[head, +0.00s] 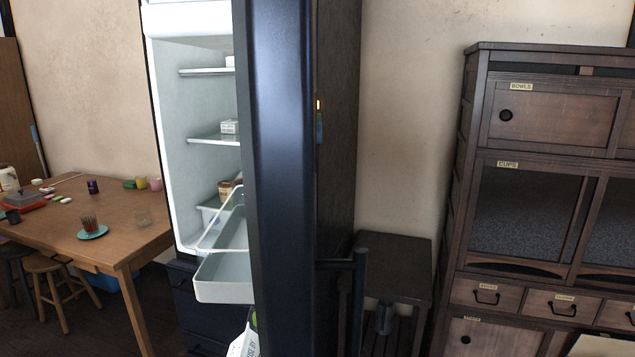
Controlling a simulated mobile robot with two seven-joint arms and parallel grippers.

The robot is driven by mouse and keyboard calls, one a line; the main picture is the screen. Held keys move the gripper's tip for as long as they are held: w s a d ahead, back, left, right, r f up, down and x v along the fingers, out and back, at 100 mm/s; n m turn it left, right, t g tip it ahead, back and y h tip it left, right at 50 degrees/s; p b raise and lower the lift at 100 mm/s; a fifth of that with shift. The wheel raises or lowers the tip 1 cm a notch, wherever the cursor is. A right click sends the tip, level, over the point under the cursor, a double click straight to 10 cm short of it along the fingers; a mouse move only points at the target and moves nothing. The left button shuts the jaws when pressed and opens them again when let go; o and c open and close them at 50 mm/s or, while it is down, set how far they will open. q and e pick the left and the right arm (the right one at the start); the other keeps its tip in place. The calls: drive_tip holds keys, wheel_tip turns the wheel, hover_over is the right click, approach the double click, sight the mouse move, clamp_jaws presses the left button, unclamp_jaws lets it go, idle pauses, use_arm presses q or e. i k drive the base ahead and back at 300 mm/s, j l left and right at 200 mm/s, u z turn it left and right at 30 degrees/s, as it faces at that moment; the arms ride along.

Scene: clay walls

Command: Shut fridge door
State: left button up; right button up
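The fridge door (280,150) stands open, a tall dark blue panel seen nearly edge-on in the middle of the head view. A dark bar handle (360,300) sticks out from its right side near the bottom. The fridge (190,110) is behind and left of the door, its white lit inside showing shelves with small packages. A pale door bin (225,278) projects left from the door's inner side. The door hides the right part of the fridge inside. Neither of my grippers can be made out in this view.
A wooden table (130,250) with small items and stools (60,290) stands at left. A small dark side table (405,265) is right of the door. A wooden cabinet (540,140) with labelled doors and drawers fills the right side. A white piece shows at the bottom right edge.

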sight(273, 44)
drive_tip(key=l+u, duration=0.4)
drive_tip(key=l, duration=0.25)
drive_tip(key=k+l+z, duration=0.1)
drive_tip(key=l+z, duration=0.15)
drive_tip(key=l, duration=0.85)
